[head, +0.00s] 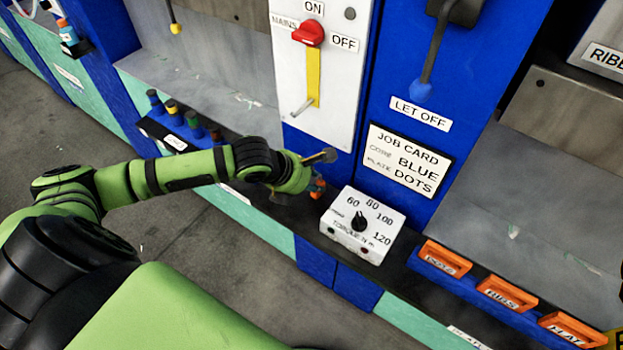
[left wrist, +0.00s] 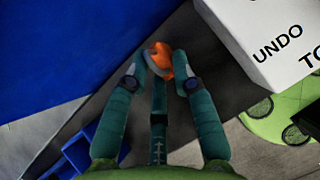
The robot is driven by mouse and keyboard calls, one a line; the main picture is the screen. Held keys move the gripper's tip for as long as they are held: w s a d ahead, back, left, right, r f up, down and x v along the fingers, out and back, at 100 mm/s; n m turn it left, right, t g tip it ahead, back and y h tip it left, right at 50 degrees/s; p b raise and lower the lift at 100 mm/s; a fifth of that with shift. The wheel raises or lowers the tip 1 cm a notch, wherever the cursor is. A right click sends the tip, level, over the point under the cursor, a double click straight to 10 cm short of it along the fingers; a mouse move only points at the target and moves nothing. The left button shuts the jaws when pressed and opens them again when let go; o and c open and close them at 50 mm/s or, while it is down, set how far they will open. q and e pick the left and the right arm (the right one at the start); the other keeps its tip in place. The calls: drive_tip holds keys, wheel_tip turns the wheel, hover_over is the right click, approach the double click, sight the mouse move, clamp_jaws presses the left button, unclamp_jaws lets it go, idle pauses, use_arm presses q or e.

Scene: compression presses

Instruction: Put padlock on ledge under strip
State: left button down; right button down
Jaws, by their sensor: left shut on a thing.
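My left gripper (head: 314,180) reaches in from the left, close to the blue front below the white mains panel. It is shut on a small orange thing with a grey part, seemingly the padlock (left wrist: 181,64), which shows between the fingertips in the left wrist view. In the head view the arm hides most of it. A yellow strip (head: 313,78) runs down the mains panel (head: 285,75) below a red switch. A dark ledge (head: 418,262) runs along the front; the gripper is over or beside it, and I cannot tell whether the padlock touches it. My right gripper is not in view.
A white torque box (head: 362,225) with a black knob stands on the ledge just right of the gripper; it is also close in the left wrist view (left wrist: 270,35).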

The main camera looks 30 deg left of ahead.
use_arm(q)
drive_tip(key=shift+f, duration=0.1)
drive_tip(key=c, duration=1)
unclamp_jaws()
drive_tip(key=v, duration=1.2)
